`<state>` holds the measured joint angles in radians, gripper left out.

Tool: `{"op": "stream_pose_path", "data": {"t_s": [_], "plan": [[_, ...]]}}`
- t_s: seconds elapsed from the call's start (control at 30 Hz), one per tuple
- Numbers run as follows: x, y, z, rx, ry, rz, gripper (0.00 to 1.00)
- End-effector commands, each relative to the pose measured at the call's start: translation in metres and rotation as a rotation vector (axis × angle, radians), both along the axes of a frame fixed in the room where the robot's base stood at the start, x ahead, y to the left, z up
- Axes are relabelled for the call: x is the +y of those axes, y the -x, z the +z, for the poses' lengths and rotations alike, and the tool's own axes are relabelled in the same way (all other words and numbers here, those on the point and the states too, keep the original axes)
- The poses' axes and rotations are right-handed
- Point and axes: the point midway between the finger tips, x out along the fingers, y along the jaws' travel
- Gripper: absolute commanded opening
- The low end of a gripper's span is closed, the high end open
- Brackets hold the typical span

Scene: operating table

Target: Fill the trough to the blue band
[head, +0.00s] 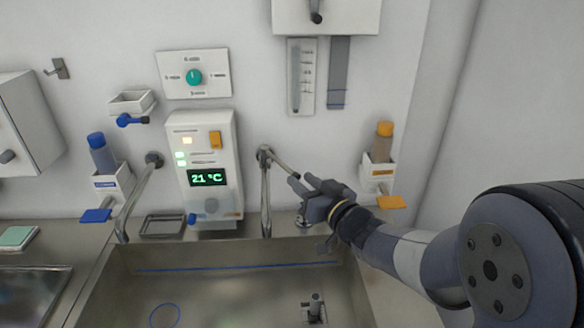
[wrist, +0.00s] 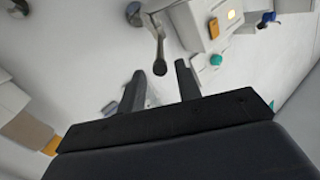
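The steel trough (head: 215,290) fills the lower middle of the head view. A blue band (head: 235,267) runs along its back inner wall. I see no clear water surface, and the bottom edge of the picture cuts the trough off. A metal tap (head: 265,195) stands at its back, with a dark-tipped lever (head: 285,168) pointing right and down. My gripper (head: 302,180) is open near the lever's tip. In the wrist view the lever's dark end (wrist: 160,67) shows between the fingers (wrist: 160,73), apart from both. A drain fitting (head: 314,308) stands on the trough floor.
A second bent pipe (head: 140,195) rises at the trough's left. A wall panel (head: 208,175) reads 21 °C. Blue-capped (head: 102,155) and orange-capped (head: 382,145) bottles sit in wall holders. A green dial (head: 194,77) is above. A blue ring (head: 165,316) shows in the trough.

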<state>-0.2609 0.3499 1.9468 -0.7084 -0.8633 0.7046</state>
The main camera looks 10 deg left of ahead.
Motion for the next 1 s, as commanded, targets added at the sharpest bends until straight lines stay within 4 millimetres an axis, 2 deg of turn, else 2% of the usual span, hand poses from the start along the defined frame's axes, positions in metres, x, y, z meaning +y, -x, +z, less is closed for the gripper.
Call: {"op": "stream_pose_path", "data": {"t_s": [0.1,0.3,0.73,1.0], "plan": [[0.016,-0.015,0.002,0.001,0.0,0.002,0.33],[0.032,-0.032,0.001,0.001,-0.001,0.0,0.33],[0.038,-0.039,0.0,-0.001,0.001,-0.001,0.33],[0.038,-0.039,0.0,0.0,0.0,-0.001,0.11]]}}
